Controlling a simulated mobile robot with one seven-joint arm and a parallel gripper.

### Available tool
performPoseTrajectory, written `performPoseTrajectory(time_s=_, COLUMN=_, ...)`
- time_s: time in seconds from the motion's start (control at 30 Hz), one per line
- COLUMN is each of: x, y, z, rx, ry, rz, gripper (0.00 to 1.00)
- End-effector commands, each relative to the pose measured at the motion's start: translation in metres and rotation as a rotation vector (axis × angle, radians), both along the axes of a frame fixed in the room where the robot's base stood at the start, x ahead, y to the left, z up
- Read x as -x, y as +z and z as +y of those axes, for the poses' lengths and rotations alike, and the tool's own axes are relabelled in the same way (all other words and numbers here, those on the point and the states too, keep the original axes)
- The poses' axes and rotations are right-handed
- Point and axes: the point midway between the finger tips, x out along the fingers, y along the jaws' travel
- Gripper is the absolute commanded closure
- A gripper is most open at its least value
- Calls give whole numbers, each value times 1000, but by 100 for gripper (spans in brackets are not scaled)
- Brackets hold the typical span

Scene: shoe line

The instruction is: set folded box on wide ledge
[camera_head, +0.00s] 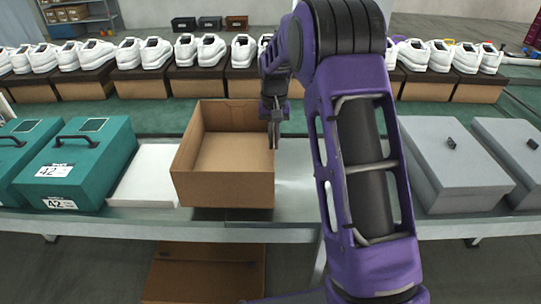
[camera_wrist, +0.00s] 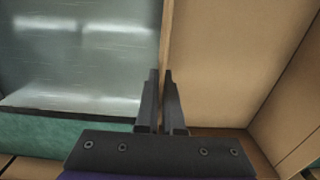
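The folded box (camera_head: 225,189) is an open brown cardboard box with nothing visible inside. It is at the grey metal ledge (camera_head: 296,205) in the middle of the head view, between a white slab and my arm. A dark shadow shows under its front; I cannot tell whether it touches the ledge. My gripper (camera_head: 274,140) is at the box's right wall. In the wrist view the fingers (camera_wrist: 161,78) are close together with the top edge of the box wall (camera_wrist: 166,35) running between them, and the box interior (camera_wrist: 225,60) is on the right.
Teal boxes (camera_head: 85,160) and a white slab (camera_head: 150,173) stand left on the ledge, grey boxes (camera_head: 455,165) right. Behind runs a green belt (camera_head: 145,117) and a row of white shoes (camera_head: 155,53) on brown boxes. Another brown box (camera_head: 205,273) is below the ledge.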

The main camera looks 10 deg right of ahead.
Motion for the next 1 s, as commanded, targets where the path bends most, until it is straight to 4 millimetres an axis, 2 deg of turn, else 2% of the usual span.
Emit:
performPoseTrajectory(time_s=0.2, x=1, y=-37, z=0, rx=-1, ry=0, rz=3, gripper=100)
performPoseTrajectory(time_s=0.27, x=1, y=-43, z=0, rx=-1, ry=0, rz=3, gripper=100)
performPoseTrajectory(time_s=0.67, x=0, y=-48, z=0, rx=0, ry=0, rz=0, gripper=100)
performPoseTrajectory(time_s=0.7, x=0, y=-47, z=0, rx=0, ry=0, rz=0, gripper=88)
performPoseTrajectory(time_s=0.83, x=0, y=-47, z=0, rx=0, ry=1, rz=1, gripper=65)
performPoseTrajectory(time_s=1.0, x=0, y=-47, z=0, rx=0, ry=0, rz=1, gripper=65)
